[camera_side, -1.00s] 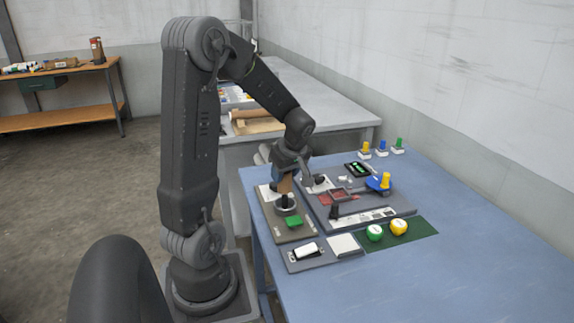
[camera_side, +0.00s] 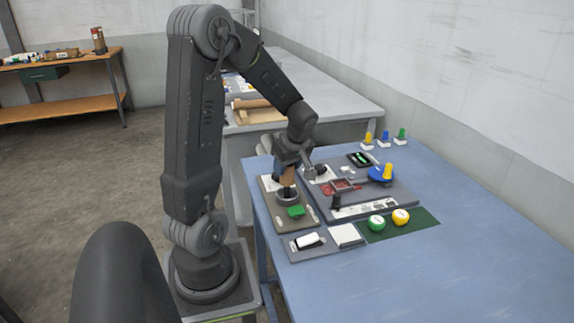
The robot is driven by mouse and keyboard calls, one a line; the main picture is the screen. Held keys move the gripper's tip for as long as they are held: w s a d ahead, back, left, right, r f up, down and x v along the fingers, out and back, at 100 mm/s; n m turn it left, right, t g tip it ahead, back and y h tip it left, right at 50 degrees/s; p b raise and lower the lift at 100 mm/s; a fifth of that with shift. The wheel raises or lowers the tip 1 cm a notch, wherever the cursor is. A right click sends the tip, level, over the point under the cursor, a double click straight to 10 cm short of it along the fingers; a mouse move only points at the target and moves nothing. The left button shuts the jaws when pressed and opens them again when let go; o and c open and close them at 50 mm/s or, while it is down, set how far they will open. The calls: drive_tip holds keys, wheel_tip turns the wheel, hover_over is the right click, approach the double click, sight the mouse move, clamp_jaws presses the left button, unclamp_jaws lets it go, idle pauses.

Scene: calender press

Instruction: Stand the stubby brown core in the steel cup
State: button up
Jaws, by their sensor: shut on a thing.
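The stubby brown core (camera_side: 287,178) is upright in my gripper (camera_side: 286,170), which points down and is shut on it. The steel cup (camera_side: 287,197) stands on a grey-brown board (camera_side: 280,217) directly below. The core's lower end is at or just above the cup's mouth. At this size I cannot tell whether it is inside the rim. The upper part of the core is hidden by the gripper.
A green block (camera_side: 296,211) lies just in front of the cup. A grey panel (camera_side: 396,200) with a blue part (camera_side: 380,175) is to the right. Green (camera_side: 376,223) and yellow (camera_side: 400,217) round pieces sit on a dark green mat (camera_side: 425,222). The blue table's right side is clear.

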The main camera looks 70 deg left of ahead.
sight(287, 182)
drive_tip(key=shift+f, duration=0.1)
idle(0.3)
drive_tip(key=shift+f, duration=1.45)
drive_tip(key=shift+f, duration=0.15)
drive_tip(key=shift+f, duration=0.9)
drive_tip(key=shift+f, duration=0.4)
idle(0.5)
drive_tip(key=o, duration=1.5)
drive_tip(key=shift+c, duration=0.2)
